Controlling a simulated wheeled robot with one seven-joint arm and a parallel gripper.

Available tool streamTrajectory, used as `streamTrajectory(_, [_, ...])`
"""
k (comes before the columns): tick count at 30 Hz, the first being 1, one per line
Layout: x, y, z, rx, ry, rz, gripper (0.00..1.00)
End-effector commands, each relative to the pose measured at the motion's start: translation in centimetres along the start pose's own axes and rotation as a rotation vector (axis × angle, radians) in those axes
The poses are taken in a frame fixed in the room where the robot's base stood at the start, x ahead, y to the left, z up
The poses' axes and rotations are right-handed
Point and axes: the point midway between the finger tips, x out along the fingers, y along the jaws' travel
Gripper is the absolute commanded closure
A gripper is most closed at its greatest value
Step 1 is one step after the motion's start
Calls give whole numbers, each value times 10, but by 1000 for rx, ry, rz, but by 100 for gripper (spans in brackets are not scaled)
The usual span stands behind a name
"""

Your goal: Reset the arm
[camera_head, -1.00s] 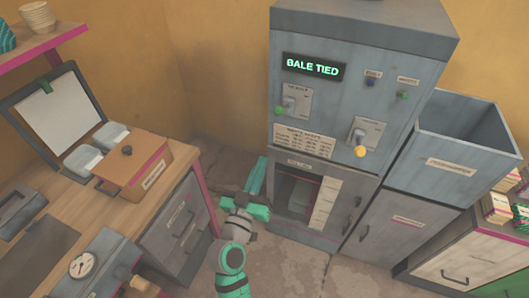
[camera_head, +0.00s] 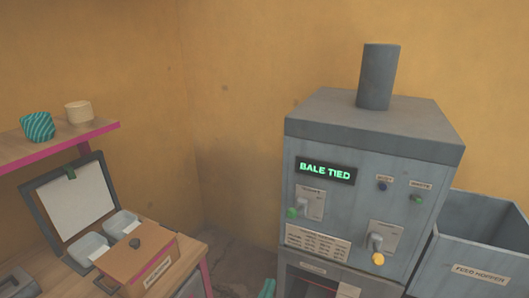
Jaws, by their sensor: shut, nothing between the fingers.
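Only a small teal tip of my gripper (camera_head: 267,289) shows at the bottom edge, just left of the press. It is shut, and I see nothing held in it. The rest of my arm is out of view. The grey plate press (camera_head: 420,210) stands at the right, with a cylinder (camera_head: 377,77) on top. Its lit display (camera_head: 325,171) reads "BALE TIED". A green-knobbed lever (camera_head: 292,213) and an orange-knobbed lever (camera_head: 377,258) sit on its front. The lower part of the press is cut off.
A blue-grey feed hopper (camera_head: 480,272) stands right of the press. At left are a wooden bench (camera_head: 190,251) with a lidded brown box (camera_head: 137,264), an upright clipboard (camera_head: 76,207), and a shelf (camera_head: 60,146) with two small containers. Floor shows between bench and press.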

Motion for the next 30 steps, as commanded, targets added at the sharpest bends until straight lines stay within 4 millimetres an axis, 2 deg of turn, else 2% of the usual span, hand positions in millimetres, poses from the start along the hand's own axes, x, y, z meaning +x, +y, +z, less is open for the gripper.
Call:
streamTrajectory(1, [-14,-1,17,-10,-25,-32,100])
streamTrajectory(6, [-62,-2,64,-24,-92,-147,100])
streamTrajectory(13, [-136,0,105,-6,-162,-279,100])
streamTrajectory(18, [-192,8,120,27,-201,-348,100])
streamTrajectory(22, [-233,19,124,61,-228,-378,100])
streamTrajectory(30, [-306,52,113,138,-268,-386,100])
